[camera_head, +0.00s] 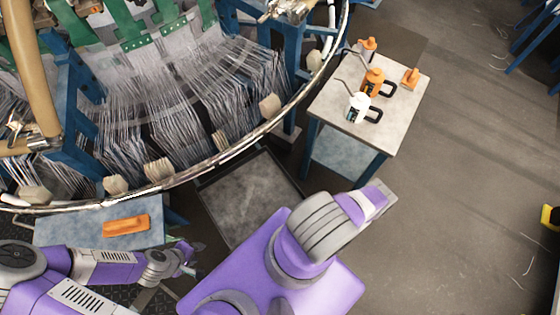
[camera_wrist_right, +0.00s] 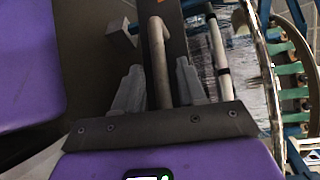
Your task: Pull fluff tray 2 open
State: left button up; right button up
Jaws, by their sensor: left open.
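A flat grey tray with a dark rim (camera_head: 205,190) lies low under the loom edge in the head view. It may be a fluff tray; I see no number on it, and my right arm covers its near part. My left gripper (camera_head: 190,262) is open and empty, left of this tray and below the small table with the orange tool. In the right wrist view my right gripper (camera_wrist_right: 160,88) is open. A grey bent bar (camera_wrist_right: 158,50), like a handle, runs between its two fingers with gaps on both sides. The right fingers are hidden in the head view.
The circular loom (camera_head: 200,80) with its curved metal rim fills the upper left. A small table (camera_head: 70,232) carries an orange tool (camera_head: 126,226). The floor (camera_head: 460,180) at the right is mostly clear.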

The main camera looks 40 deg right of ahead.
jog(key=v, duration=0.7)
jog(key=shift+s+d, duration=0.2)
jog(key=shift+s, duration=0.05)
jog(key=shift+w, duration=0.1)
dwell(0.4)
jog(key=w+a+r+n+g+h+p, duration=0.1)
jog(key=w+a+r+n+g+h, duration=0.1)
jog(key=w+r, duration=0.4)
jog(key=w+a+r+n+g+h+p, duration=0.1)
jog(key=w+a+r+n+g, duration=0.3)
jog(key=w+a+r+g, duration=0.1)
jog(key=w+a+r+n+g+h, duration=0.2)
jog(key=w+a+r+n+g, duration=0.1)
jog(key=w+r+g, duration=0.2)
notch_tip(320, 180, up, 4)
jog(key=w, duration=0.2)
jog(key=shift+w+a+n+h+p, duration=0.3)
jog(key=shift+w+a+p, duration=0.05)
jog(key=shift+a+p, duration=0.05)
